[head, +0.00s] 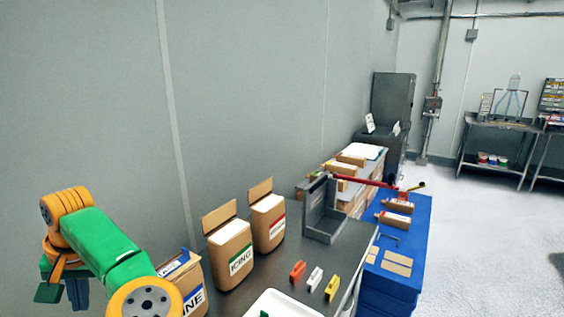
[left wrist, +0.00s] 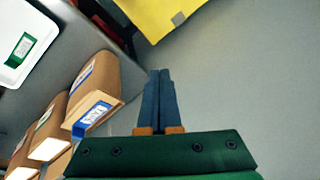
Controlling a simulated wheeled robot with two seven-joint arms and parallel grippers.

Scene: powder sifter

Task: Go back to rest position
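My left gripper (head: 77,298) hangs at the lower left in the head view, at the end of my green and orange arm. It is off to the left of the table and the brown boxes, in front of the grey wall. In the left wrist view its two blue-grey fingers (left wrist: 159,73) lie together, with nothing visible between them. My right gripper shows in neither view.
A grey table (head: 338,262) holds brown containers, including one labelled ICING (head: 231,254), a grey bracket-like stand (head: 324,216), small coloured blocks and a white tray (head: 283,304). A blue cabinet (head: 404,270) stands right. Open floor (head: 480,240) lies beyond.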

